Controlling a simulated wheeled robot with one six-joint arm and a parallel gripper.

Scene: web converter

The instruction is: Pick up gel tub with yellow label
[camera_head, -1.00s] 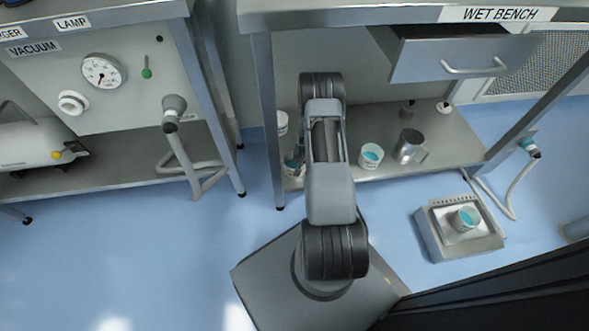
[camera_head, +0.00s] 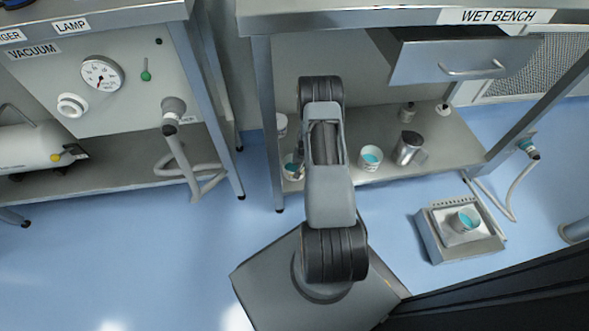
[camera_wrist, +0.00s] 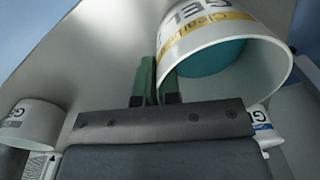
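The gel tub with the yellow label (camera_wrist: 210,32) is large and close in the wrist view. It is white, with a yellow band and teal gel inside, and its open rim faces the camera at a tilt. My gripper (camera_wrist: 158,88) has two green fingers set close together at the tub's left wall. One finger is outside and the other overlaps the rim, with the wall between them, so it looks shut on the wall. In the head view, my arm hides the gripper and this tub.
Other white tubs show in the wrist view at left (camera_wrist: 27,121) and lower right (camera_wrist: 266,133). On the bench's lower shelf (camera_head: 440,133) stand a teal-filled tub (camera_head: 370,158) and a metal jug (camera_head: 408,148). The drawer (camera_head: 455,55) hangs above. A floor scale (camera_head: 432,240) bears another tub.

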